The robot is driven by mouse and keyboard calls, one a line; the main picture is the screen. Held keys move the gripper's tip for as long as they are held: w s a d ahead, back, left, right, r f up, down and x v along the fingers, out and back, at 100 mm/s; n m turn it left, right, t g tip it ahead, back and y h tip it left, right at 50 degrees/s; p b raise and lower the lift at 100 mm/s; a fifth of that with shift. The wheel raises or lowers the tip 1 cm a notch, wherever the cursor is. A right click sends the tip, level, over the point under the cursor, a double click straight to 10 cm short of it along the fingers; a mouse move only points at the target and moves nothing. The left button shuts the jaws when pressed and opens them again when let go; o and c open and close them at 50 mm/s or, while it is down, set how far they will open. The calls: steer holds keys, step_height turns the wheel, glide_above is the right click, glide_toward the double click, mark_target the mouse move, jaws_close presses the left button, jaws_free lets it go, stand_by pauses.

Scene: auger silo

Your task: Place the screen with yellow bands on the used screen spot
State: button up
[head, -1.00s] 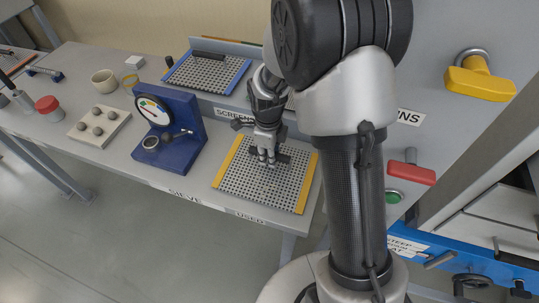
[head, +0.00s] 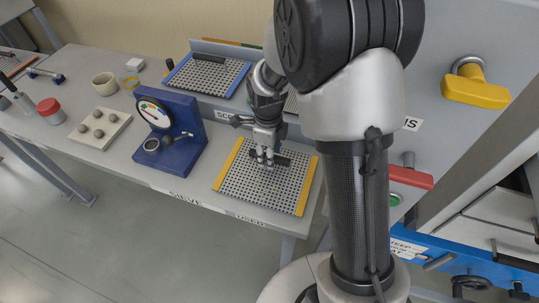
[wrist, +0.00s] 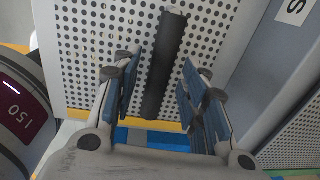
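The screen with yellow bands (head: 262,190) lies flat at the front right of the table, behind the USED label (head: 250,219). It is a grey perforated plate with a yellow band along its left and right edges. Its dark bar handle (head: 283,161) lies near its far side; the bar also shows in the wrist view (wrist: 166,68). My gripper (head: 265,158) is just above the handle. In the wrist view my gripper (wrist: 160,78) is open, with a finger on each side of the bar and gaps between. The spot's surface is hidden under the screen.
A blue-banded screen (head: 208,76) lies on the raised shelf behind. A blue gauge stand (head: 178,130) stands close to the left. Farther left are a stone tray (head: 100,129), a red-lidded jar (head: 50,110) and a cup (head: 105,84). A wall with yellow and red handles is to the right.

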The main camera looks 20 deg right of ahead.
steer(key=r+p, duration=0.1)
steer(key=r, duration=0.3)
steer(key=r+p, duration=0.1)
steer(key=r, duration=0.3)
steer(key=shift+s+a+r, duration=0.15)
steer(key=shift+s+r, duration=0.05)
steer(key=shift+r, duration=0.15)
steer(key=s+r+n+t, duration=0.2)
steer(key=s+r+n, duration=0.9)
steer(key=r+n, duration=0.15)
steer(key=s+a+r+n+t, duration=0.1)
steer(key=s+r+n+t, duration=0.1)
steer(key=s+n, duration=1)
steer(key=shift+r+n+p, duration=0.35)
steer(key=shift+r, duration=0.2)
